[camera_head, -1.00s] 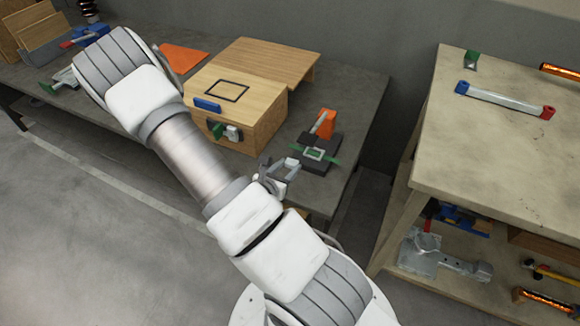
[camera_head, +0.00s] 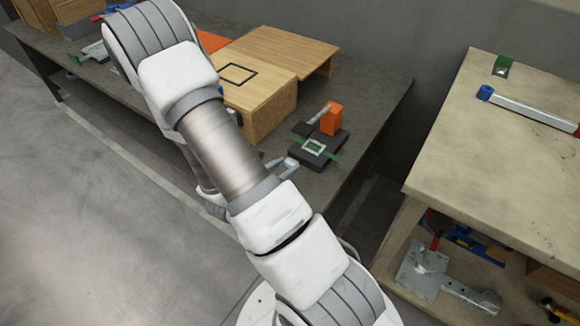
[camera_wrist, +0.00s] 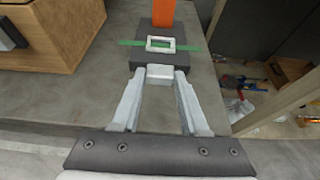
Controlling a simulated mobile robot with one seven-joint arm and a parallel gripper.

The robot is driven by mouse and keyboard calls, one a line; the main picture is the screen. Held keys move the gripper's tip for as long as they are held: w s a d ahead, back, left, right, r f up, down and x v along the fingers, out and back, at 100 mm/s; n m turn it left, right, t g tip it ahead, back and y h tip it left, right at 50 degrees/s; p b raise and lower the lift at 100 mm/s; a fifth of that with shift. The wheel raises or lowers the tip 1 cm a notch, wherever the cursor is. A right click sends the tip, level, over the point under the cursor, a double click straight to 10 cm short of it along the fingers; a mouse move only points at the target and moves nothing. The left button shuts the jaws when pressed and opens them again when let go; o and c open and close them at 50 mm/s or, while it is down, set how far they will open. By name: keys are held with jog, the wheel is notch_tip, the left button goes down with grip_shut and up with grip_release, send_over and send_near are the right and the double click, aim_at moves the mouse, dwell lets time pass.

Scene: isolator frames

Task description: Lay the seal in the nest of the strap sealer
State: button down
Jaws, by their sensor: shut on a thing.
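The strap sealer has a dark base (camera_head: 318,162), an orange block (camera_head: 332,118) and a pale square frame, its nest (camera_head: 314,146), with a green strap lying across it. It also shows ahead in the wrist view, with its dark base (camera_wrist: 125,69), nest (camera_wrist: 150,45) and orange block (camera_wrist: 163,13). My gripper (camera_wrist: 160,76) is shut on the seal (camera_wrist: 158,70), a small pale grey piece between the fingertips, just on the near side of the nest. In the head view my gripper (camera_head: 284,164) is partly hidden behind my arm; the seal cannot be made out there.
A wooden box (camera_head: 268,110) stands left of the sealer, also at upper left in the wrist view (camera_wrist: 55,30). The grey bench (camera_head: 365,95) has free room around the sealer. A pale table (camera_head: 500,160) with a lower shelf stands at right, across a gap.

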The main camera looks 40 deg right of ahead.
aim_at(309, 153)
jog(key=shift+f+b, duration=0.15)
jog(key=shift+b, duration=0.15)
dwell(0.4)
jog(key=shift+d+f, duration=0.1)
jog(key=shift+d, duration=0.35)
jog(key=shift+w+d+f+b, duration=0.25)
jog(key=shift+w+d+b, duration=0.35)
jog(key=shift+d, duration=1.15)
jog(key=shift+w+d+f+b, duration=0.25)
jog(key=shift+w+d+b, duration=0.3)
jog(key=shift+d, duration=1.2)
jog(key=shift+w+d+f+b, duration=0.25)
jog(key=shift+w+d+b, duration=0.35)
jog(key=shift+d, duration=1.15)
jog(key=shift+s+d+f+b, duration=0.1)
jog(key=shift+s+f+b, duration=0.1)
jog(key=shift+b, duration=0.1)
jog(key=shift+w+f, duration=0.1)
jog(key=shift+f, duration=0.1)
jog(key=shift+c, duration=1.7)
grip_release()
jog(key=p+v, duration=0.3)
jog(key=v, duration=1.4)
jog(key=shift+a+r+p, duration=0.15)
jog(key=shift+a+p, duration=0.05)
jog(key=shift+p, duration=0.1)
